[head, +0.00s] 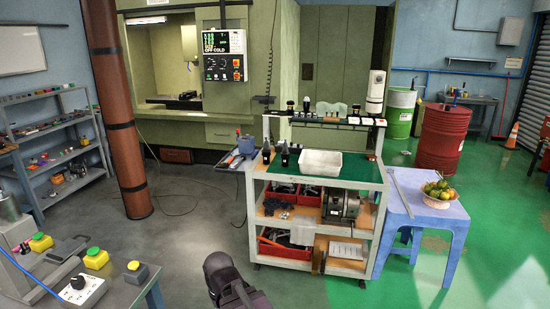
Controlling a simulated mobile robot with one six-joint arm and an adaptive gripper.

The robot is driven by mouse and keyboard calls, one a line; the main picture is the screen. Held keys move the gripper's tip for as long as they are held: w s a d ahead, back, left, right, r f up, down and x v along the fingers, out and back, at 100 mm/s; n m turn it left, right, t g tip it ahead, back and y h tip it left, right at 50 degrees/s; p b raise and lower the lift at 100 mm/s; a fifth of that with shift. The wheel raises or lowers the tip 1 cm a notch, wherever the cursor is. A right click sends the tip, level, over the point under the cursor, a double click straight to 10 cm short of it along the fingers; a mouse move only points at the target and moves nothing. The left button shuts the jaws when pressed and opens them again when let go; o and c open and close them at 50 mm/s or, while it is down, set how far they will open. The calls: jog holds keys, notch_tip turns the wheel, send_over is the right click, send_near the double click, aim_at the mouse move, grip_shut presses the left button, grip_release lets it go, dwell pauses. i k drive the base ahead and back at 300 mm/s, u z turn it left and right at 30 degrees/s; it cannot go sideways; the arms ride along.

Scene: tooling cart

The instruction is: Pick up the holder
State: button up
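Two dark upright pieces that look like tool holders stand on the cart's green top: one at the left end (266,152) and one just right of it (284,155). More small holder-like pieces (306,106) stand along the raised rack at the back of the cart. I cannot tell which one is the holder of the task. A dark part of my arm with my gripper (238,290) shows at the bottom edge, in front of the cart and well apart from these pieces. Its fingers are not clear enough to tell whether they are open.
A white tray (321,163) sits on the cart (374,183) top, right of the dark pieces. Lower shelves hold red bins and a grey machine part (341,205). A blue table (428,210) with a fruit bowl (439,195) stands right. Floor before the cart is clear.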

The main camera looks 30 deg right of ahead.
aim_at(284, 156)
jog(key=z, duration=0.4)
jog(key=i, duration=0.9)
jog(key=z, duration=0.5)
